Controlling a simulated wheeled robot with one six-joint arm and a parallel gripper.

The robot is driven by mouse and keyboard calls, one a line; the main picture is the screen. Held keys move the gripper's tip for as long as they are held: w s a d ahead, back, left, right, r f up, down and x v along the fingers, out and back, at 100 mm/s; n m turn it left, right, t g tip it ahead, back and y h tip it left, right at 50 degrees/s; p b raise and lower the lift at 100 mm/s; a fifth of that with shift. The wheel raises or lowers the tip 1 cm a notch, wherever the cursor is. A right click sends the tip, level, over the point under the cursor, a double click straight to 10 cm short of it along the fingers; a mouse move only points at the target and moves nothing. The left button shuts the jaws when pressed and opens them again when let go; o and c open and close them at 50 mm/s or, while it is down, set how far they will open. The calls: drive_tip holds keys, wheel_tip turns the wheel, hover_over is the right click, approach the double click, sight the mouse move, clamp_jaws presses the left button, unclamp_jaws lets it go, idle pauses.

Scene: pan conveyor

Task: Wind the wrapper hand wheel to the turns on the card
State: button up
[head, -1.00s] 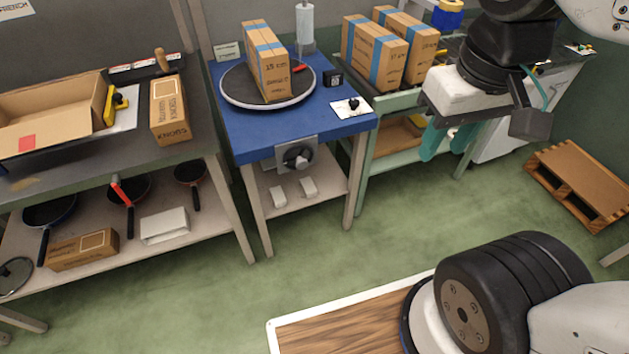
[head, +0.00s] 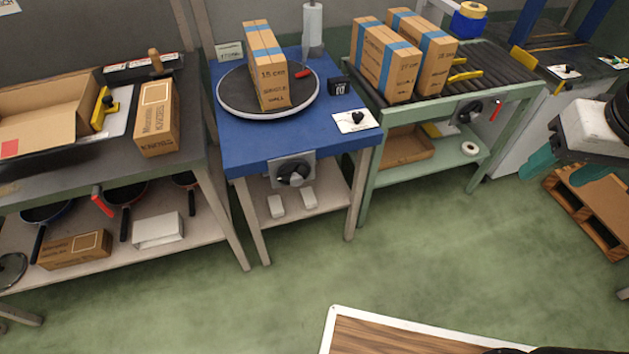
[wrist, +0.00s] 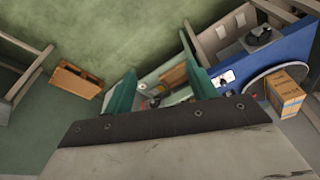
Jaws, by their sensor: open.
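The wrapper hand wheel (head: 294,173) is a dark knob on a grey plate on the front of the blue table (head: 270,150); it also shows in the wrist view (wrist: 258,36). A tall carton (head: 267,68) stands on the round turntable (head: 235,98) above it. A small card (head: 229,50) stands at the table's back left; its writing is too small to read. A black counter (head: 340,86) sits right of the turntable. My gripper (head: 545,155), with teal fingers, is at the right, well away from the wheel. In the wrist view my gripper (wrist: 162,90) is open, nothing between its fingers.
A green roller conveyor (head: 500,88) with two cartons stands right of the blue table and has its own dark knob (head: 470,111). A wooden pallet (head: 590,215) lies on the floor at right. A shelf bench (head: 190,160) stands at left.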

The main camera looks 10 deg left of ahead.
drive_tip(key=w+a+f+n+t+y, duration=0.1)
drive_tip(key=w+a+f+t, duration=0.1)
drive_tip(key=w+a+f, duration=0.35)
drive_tip(key=w+a+f+n+t+y, duration=0.1)
drive_tip(key=w+a+f, duration=0.2)
drive_tip(key=w+a, duration=0.45)
drive_tip(key=w+a+f+n+t+y, duration=0.15)
drive_tip(key=w+a+f, duration=0.25)
drive_tip(key=w, duration=0.5)
drive_tip(key=w+a+f+n+t+y, duration=0.2)
drive_tip(key=w+a+f+t, duration=0.1)
drive_tip(key=a+f, duration=0.8)
drive_tip(key=n+t+y, duration=0.3)
drive_tip(key=t+y, duration=0.1)
drive_tip(key=y, duration=0.2)
approach(298, 182)
drive_tip(key=shift+g, duration=0.25)
drive_tip(key=x, duration=0.9)
drive_tip(key=shift+w+r, duration=0.1)
drive_tip(key=shift+r, duration=0.05)
drive_tip(key=shift+d, duration=0.1)
drive_tip(key=c, duration=1)
